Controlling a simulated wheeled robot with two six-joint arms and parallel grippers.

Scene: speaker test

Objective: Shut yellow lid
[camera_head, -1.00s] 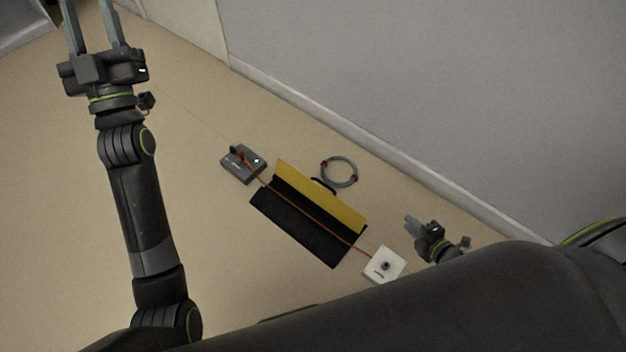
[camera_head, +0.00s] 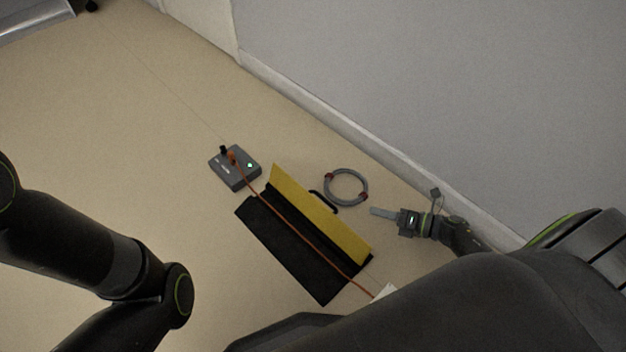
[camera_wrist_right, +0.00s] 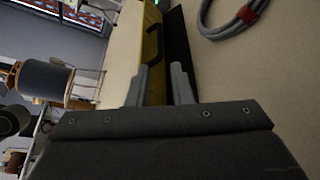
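The yellow lid (camera_head: 320,215) is raised along the far side of a black case (camera_head: 285,248) on the floor. A black handle (camera_head: 324,201) is on the lid's wall-facing side. My right gripper (camera_head: 384,213) is to the right of the lid, between it and the wall. In the right wrist view, its two fingers (camera_wrist_right: 160,82) are apart, with the yellow lid (camera_wrist_right: 153,92) and handle (camera_wrist_right: 153,43) showing ahead between them. I see no clear contact. My left gripper is out of view; only my left arm's links show.
A grey cable coil (camera_head: 346,187) lies between lid and wall (camera_head: 440,100). Floor at left is clear.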

